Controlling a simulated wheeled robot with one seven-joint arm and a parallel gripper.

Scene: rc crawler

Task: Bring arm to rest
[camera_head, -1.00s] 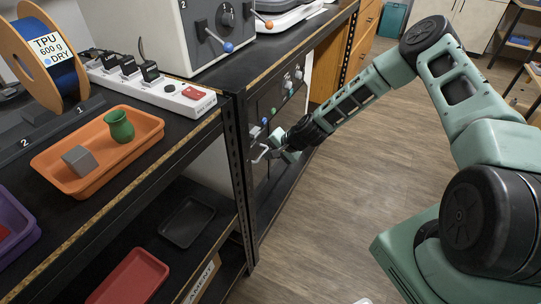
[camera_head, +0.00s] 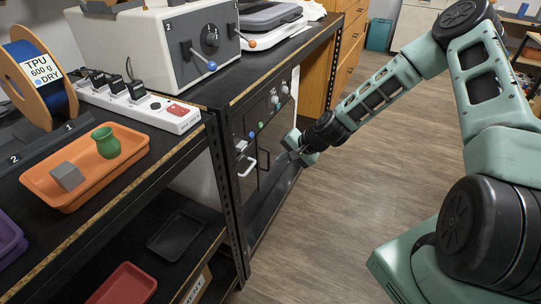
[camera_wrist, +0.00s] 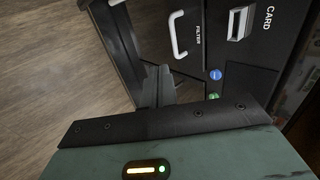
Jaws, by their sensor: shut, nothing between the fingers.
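My green and black arm reaches from the right side of the head view toward the front of the bench. My gripper (camera_head: 287,147) is shut and empty, in front of the dark panel under the bench top. A white handle (camera_head: 248,167) on that panel is to the left of my gripper, and a gap shows between them.
The panel also carries a CARD slot (camera_wrist: 238,23), a blue button (camera_wrist: 215,74) and a green button (camera_wrist: 213,96). The bench holds an orange tray (camera_head: 40,186), a power strip (camera_head: 150,108) and a grey box (camera_head: 180,45). Wooden floor (camera_head: 350,200) is open below my arm.

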